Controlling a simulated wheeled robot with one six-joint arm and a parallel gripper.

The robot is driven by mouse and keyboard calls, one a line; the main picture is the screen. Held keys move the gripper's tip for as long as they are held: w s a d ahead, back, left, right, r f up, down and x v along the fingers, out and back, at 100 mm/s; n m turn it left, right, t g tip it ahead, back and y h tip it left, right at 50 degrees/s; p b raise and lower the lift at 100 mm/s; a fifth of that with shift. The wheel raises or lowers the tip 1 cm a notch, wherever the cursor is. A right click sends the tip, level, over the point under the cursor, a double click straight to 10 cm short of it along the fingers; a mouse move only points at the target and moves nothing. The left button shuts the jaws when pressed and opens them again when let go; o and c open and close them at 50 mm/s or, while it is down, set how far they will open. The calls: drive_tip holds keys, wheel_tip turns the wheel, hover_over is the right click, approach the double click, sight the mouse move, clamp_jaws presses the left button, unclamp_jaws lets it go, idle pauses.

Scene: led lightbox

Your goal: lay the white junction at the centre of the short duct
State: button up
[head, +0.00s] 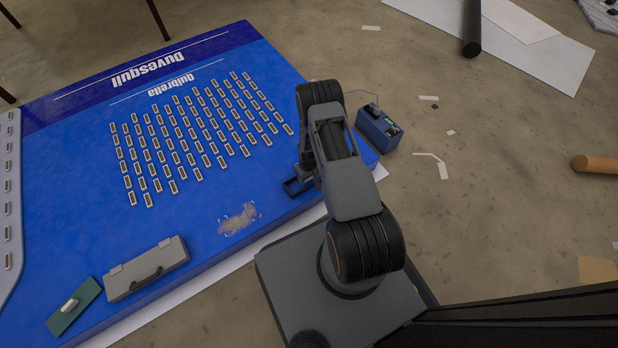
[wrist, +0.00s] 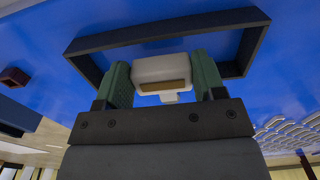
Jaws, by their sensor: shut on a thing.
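In the wrist view my gripper (wrist: 163,78) has its two green fingers on either side of a white block with a tan band (wrist: 161,68), which looks like the white junction. It is shut on this block. A dark rectangular open frame (wrist: 95,42) lies beyond the fingers on the blue panel, and the block overlaps it in the picture. My fingertips are hidden there. I cannot identify the short duct with certainty in either view.
The blue panel (head: 75,215) carries rows of small modules (head: 187,138). A grey case (head: 146,268), a green board (head: 73,308) with a white piece, and a speckled patch (head: 239,219) lie near its front. A blue box (head: 379,129) stands by the right edge.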

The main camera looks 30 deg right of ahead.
drive_tip(key=shift+f+b, duration=0.55)
drive_tip(key=shift+b, duration=0.05)
drive_tip(key=o, duration=1)
